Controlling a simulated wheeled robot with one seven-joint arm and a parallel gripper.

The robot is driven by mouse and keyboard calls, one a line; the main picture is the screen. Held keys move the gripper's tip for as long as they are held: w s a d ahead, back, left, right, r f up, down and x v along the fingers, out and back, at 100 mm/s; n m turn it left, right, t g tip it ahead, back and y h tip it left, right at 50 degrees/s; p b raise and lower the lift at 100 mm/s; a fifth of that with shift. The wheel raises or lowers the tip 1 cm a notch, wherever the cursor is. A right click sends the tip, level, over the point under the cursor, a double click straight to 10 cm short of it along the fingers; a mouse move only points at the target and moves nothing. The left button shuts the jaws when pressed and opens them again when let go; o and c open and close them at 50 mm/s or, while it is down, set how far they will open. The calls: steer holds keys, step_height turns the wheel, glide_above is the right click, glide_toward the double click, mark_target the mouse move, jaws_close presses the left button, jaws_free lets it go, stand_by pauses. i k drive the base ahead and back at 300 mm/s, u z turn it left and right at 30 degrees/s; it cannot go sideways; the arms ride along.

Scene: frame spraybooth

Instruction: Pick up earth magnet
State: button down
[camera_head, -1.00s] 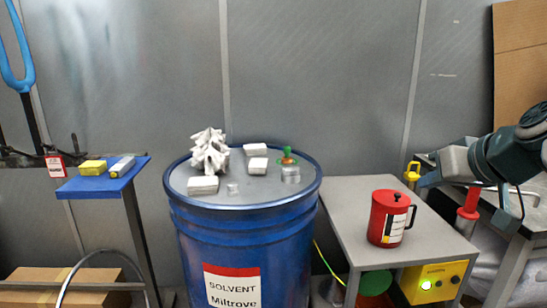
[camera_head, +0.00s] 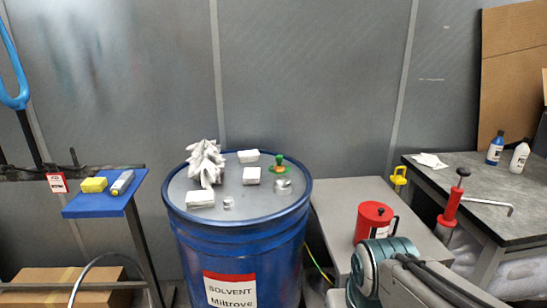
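No object carries a readable earth magnet label. I cannot tell for certain which of these is the magnet. My teal and grey arm shows at the bottom right, in front of the side table. Its gripper fingers are not visible, so I cannot see anything held.
White blocks (camera_head: 200,199) and a crumpled white piece (camera_head: 206,162) share the lid. A red can (camera_head: 374,222) stands on the grey side table (camera_head: 345,203), partly behind my arm. A blue shelf (camera_head: 106,205) is left; a dark bench (camera_head: 480,205) with bottles is right.

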mark_target(279, 166)
steer(key=u, duration=0.15)
steer(key=i, duration=0.95)
